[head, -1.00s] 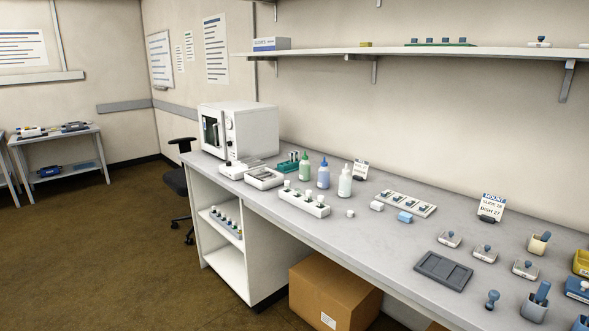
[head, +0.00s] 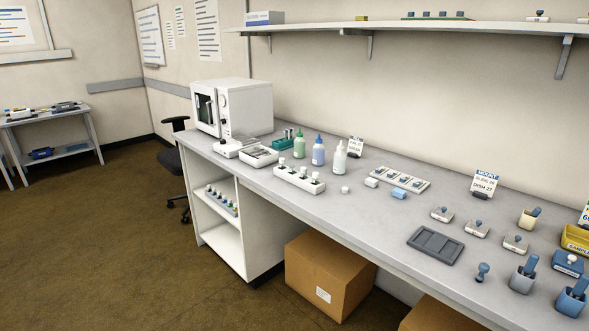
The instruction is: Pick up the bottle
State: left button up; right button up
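Three bottles stand upright on the grey bench in the head view, left of its middle. One is green (head: 299,146), one is blue with a blue cap (head: 318,152), and one is white with a pale cap (head: 340,160). I cannot tell from the frames which of them is the task's bottle. Nothing touches them that I can see. Neither of my grippers is in view.
A white box-shaped instrument (head: 232,108) stands at the bench's far left end. A white rack with several capped vials (head: 299,180) lies in front of the bottles. A dark tray (head: 436,245) is nearer. A cardboard box (head: 329,277) sits under the bench. The floor (head: 110,230) at left is clear.

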aim_at(299, 142)
jog(key=u, duration=0.15)
jog(key=i, duration=0.2)
jog(key=u, duration=0.95)
jog(key=i, duration=1.75)
jog(key=z, duration=0.7)
jog(key=i, duration=1.2)
jog(key=z, duration=1)
